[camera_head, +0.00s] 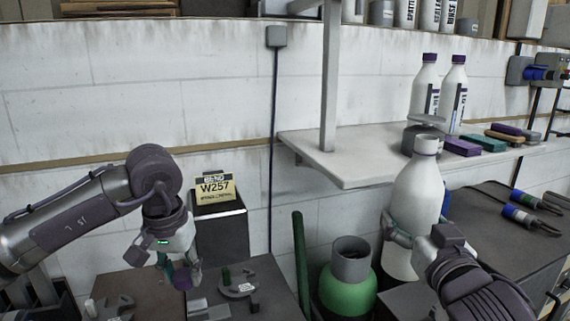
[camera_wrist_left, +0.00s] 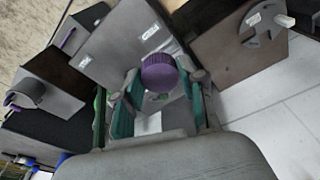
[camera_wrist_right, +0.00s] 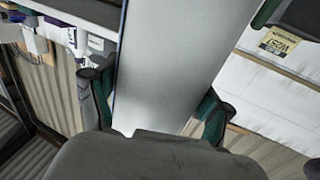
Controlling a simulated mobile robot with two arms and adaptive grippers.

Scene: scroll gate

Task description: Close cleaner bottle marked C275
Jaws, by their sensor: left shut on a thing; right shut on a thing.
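A large white bottle (camera_head: 416,192) stands upright at the right in the head view, with a purple band around its neck. No C275 marking is legible on it. My right gripper (camera_head: 402,241) is shut around its lower body. In the right wrist view the bottle's pale side (camera_wrist_right: 175,60) runs between the fingers. My left gripper (camera_head: 181,279) is shut on a purple cap (camera_wrist_left: 162,73), which also shows in the head view (camera_head: 183,283) low over the bench, to the left of and well apart from the bottle.
A white shelf (camera_head: 345,165) with its post (camera_head: 331,80) stands behind, left of the bottle. A green container (camera_head: 347,292) sits between my grippers. A dark box with a W257 sign (camera_head: 215,188) stands behind my left gripper. Two white bottles (camera_head: 424,85) stand on the shelf.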

